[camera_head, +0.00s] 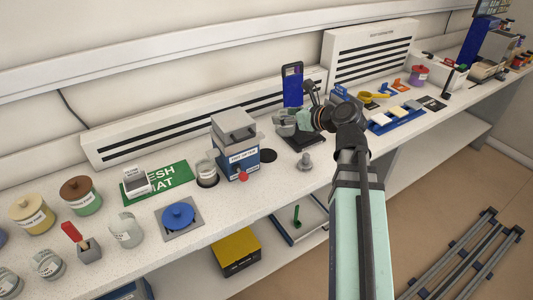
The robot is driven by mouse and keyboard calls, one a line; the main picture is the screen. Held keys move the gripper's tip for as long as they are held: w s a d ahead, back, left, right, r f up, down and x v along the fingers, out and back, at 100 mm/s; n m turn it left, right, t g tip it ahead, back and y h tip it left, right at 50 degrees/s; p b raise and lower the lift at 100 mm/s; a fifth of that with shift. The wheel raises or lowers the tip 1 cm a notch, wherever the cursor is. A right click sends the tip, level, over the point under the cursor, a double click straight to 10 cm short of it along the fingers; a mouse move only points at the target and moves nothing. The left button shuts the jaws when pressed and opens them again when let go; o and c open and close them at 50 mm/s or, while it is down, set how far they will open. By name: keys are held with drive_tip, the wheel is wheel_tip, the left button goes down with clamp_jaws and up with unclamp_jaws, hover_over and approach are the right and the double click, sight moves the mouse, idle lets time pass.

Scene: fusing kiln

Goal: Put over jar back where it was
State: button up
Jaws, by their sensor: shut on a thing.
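My gripper (299,119) is at the middle back of the bench, reaching in from the right. It is shut on a small grey, glass-like jar (284,124), at or just above a dark square plate (303,139). I cannot tell whether the jar touches the plate, and its label is not readable, so I cannot confirm that it is the over jar. An empty black round spot (268,156) lies on the bench to the left of the plate. Another clear jar (207,170) stands on a black round base further left.
A grey and blue box (235,143) with a red knob stands left of the plate. A small metal piece (305,161) stands near the front edge. A blue phone-like panel (292,85) rises behind my gripper.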

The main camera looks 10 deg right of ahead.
drive_tip(key=shift+a+f, duration=0.15)
drive_tip(key=shift+f, duration=0.25)
wheel_tip(320, 180, down, 12)
drive_tip(key=shift+f+p, duration=0.1)
drive_tip(key=shift+p, duration=0.2)
drive_tip(key=w+a, duration=0.1)
drive_tip(key=w+p, duration=0.1)
drive_tip(key=w, duration=0.1)
drive_tip(key=shift+a+f, duration=0.2)
drive_tip(key=shift+a, duration=0.2)
drive_tip(key=shift+w+a, duration=0.35)
drive_tip(key=shift+w, duration=0.15)
drive_tip(key=p+x, duration=0.1)
drive_tip(key=x, duration=0.2)
drive_tip(key=shift+w+a+r, duration=0.1)
drive_tip(key=shift+w+a, duration=0.1)
drive_tip(key=shift+a, duration=0.05)
drive_tip(key=shift+f, duration=0.3)
drive_tip(key=o, duration=0.9)
drive_tip(key=shift+o, duration=0.2)
